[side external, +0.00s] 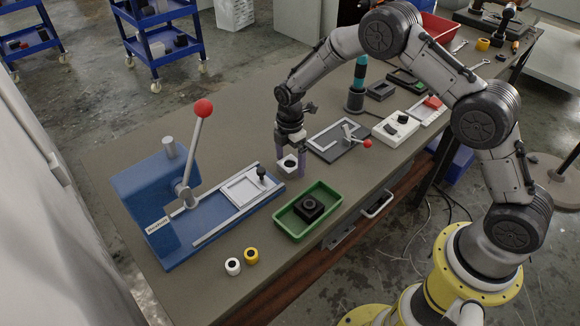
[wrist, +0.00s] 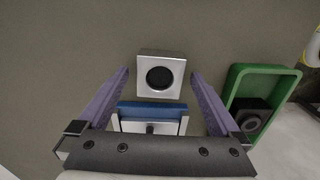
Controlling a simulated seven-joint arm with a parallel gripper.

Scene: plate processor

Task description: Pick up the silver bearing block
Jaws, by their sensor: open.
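The silver bearing block (side external: 287,165) is a small square block with a dark round bore, lying on the grey-brown bench top. In the wrist view the silver bearing block (wrist: 161,76) lies just ahead of the fingertips, near the middle between them. My gripper (side external: 291,161) is low over the bench at the block, with its purple fingers apart. In the wrist view my gripper (wrist: 160,72) is open and empty, and bench shows between the block and each finger. Whether a finger touches the block is not clear in the side view.
A green tray (side external: 328,208) with a black bearing block (side external: 309,207) stands in front. A blue press (side external: 165,205) with a red-knobbed lever is at left. A grey plate fixture (side external: 338,140) lies behind right. White (side external: 233,266) and yellow (side external: 251,255) rings sit near the front edge.

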